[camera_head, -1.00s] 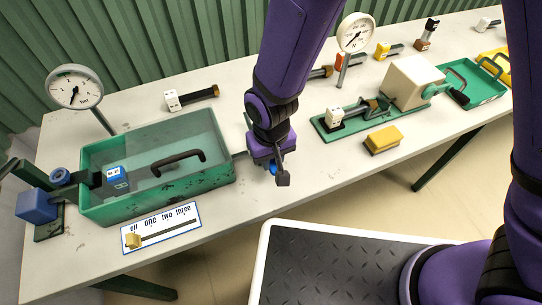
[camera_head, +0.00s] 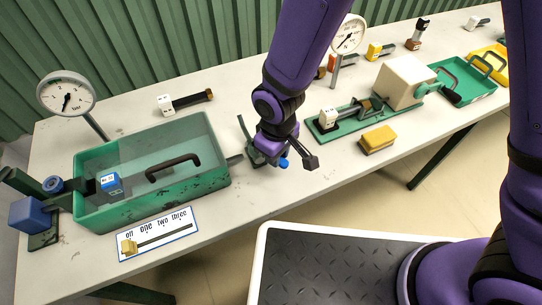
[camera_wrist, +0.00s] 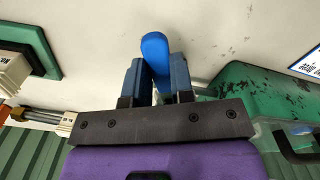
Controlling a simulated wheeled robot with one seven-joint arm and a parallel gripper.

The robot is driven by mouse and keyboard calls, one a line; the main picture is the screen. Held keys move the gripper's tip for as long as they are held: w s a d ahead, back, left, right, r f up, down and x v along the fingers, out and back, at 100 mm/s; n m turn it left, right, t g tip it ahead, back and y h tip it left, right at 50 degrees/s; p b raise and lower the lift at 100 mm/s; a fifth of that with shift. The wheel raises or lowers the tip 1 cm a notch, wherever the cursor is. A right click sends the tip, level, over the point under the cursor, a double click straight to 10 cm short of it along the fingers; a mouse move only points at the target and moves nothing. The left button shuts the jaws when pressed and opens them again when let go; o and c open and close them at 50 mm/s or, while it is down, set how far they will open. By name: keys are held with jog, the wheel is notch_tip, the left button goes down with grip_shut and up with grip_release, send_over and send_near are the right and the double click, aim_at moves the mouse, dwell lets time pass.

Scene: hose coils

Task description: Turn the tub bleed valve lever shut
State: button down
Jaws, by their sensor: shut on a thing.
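The valve's blue lever (camera_head: 284,163) shows at my gripper, just right of the tub. In the wrist view, my gripper (camera_wrist: 156,78) is shut on the blue lever (camera_wrist: 155,46). The lever stands between the two fingers, its rounded end past their tips. The tub (camera_wrist: 240,80) is at the right there.
A pressure gauge (camera_head: 66,93) stands behind the tub. A blue block valve (camera_head: 30,213) is at its left. A sign with a slider (camera_head: 158,234) lies in front. A yellow sponge (camera_head: 378,139) and a green pump base (camera_head: 325,132) lie to the right of my gripper.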

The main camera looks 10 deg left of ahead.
jog(key=w+n, duration=0.1)
jog(key=n, duration=0.1)
jog(key=w+d+n, duration=0.1)
jog(key=shift+w+n, duration=0.15)
jog(key=shift+n, duration=0.25)
jog(key=w+n, duration=0.1)
jog(key=n, duration=0.1)
jog(key=shift+w+d+n, duration=0.1)
jog(key=shift+w+n, duration=0.2)
jog(key=shift+w, duration=0.05)
jog(key=w+n, duration=0.2)
jog(key=n, duration=0.1)
jog(key=shift+w+a+n, duration=0.3)
jog(key=shift+w+n, duration=0.15)
jog(key=shift+n, duration=0.45)
jog(key=shift+w+a+n, duration=0.25)
jog(key=shift+w+n, duration=0.15)
jog(key=shift+n, duration=0.5)
jog(key=c, duration=1)
grip_release()
jog(key=shift+r, duration=0.1)
